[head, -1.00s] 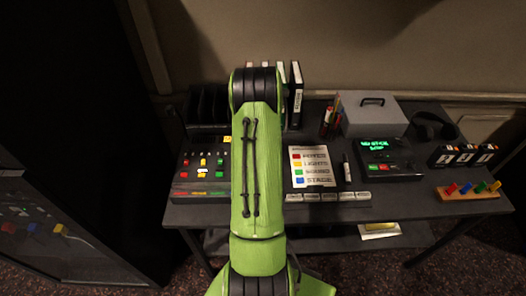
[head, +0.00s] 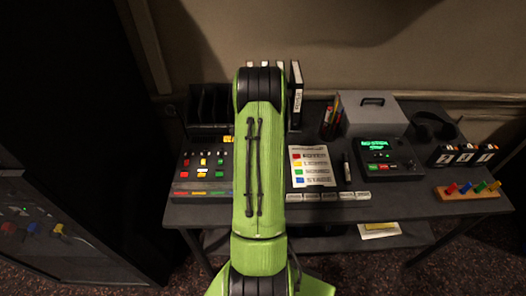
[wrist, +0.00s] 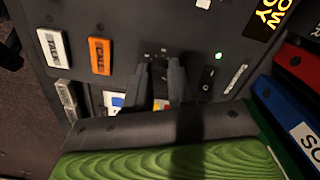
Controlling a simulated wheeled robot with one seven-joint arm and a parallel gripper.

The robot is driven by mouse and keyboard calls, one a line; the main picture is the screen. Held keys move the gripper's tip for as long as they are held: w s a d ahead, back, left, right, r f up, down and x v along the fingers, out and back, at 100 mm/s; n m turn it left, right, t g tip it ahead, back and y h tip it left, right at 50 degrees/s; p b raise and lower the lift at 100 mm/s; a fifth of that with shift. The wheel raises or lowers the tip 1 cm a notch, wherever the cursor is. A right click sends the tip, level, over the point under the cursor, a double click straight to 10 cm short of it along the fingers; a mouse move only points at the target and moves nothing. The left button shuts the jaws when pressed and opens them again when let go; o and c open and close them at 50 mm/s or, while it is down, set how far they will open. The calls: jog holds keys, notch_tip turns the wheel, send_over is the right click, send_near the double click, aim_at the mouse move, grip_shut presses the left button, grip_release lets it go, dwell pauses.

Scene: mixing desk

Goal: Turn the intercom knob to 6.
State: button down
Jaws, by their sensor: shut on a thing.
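The intercom panel (wrist: 130,22) is dark and fills much of the wrist view, with a white TALK button (wrist: 54,48), an orange CALL button (wrist: 100,56) and a lit green light (wrist: 219,56). My gripper (wrist: 158,67) is at the panel, its two dark fingers shut on the intercom knob. The knob is mostly hidden between the fingers, and I cannot read its setting. Small pale marks show just beyond the fingertips. In the head view my green arm covers the intercom and the gripper.
Coloured binders (wrist: 300,120) stand close on the right in the wrist view. In the head view the desk holds a button console (head: 203,172), a colour-key card (head: 312,166), a grey box (head: 374,118) and a green-lit device (head: 389,158).

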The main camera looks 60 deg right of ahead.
jog(key=c, duration=1)
grip_release()
notch_tip(320, 180, up, 16)
jog(key=p, duration=0.3)
jog(key=shift+f, duration=0.1)
